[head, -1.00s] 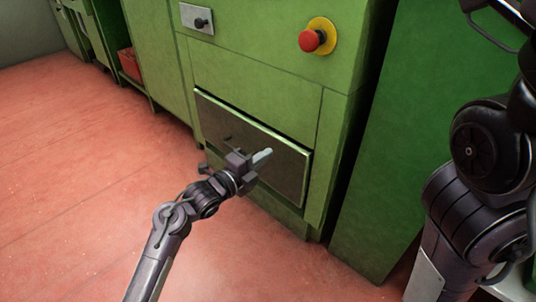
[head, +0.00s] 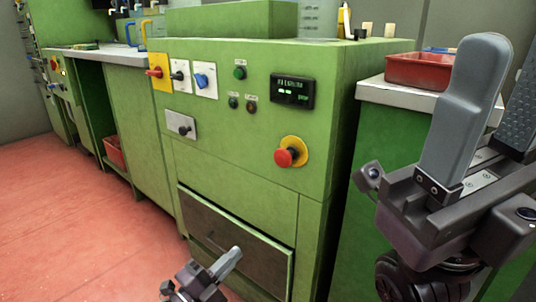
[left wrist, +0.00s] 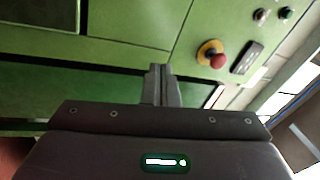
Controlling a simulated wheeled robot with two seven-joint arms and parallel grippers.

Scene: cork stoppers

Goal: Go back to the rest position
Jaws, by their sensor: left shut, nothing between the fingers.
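My left gripper (head: 228,262) is at the bottom of the head view, in front of the dark drawer front (head: 222,222) low on the green machine (head: 225,145). Its fingers are together and empty. In the left wrist view the left fingers (left wrist: 160,72) also show closed, with green panels behind them. My right gripper (head: 505,75) is large at the right edge of the head view, pointing up. Its two fingers stand apart with nothing visible between them; part of it is cut off by the frame.
The machine carries a red stop button (head: 288,157), a small display (head: 292,91) and several knobs. A red tray (head: 415,72) lies on a counter behind my right gripper. A long bench (head: 95,56) runs off to the left. The red floor (head: 70,215) at left is clear.

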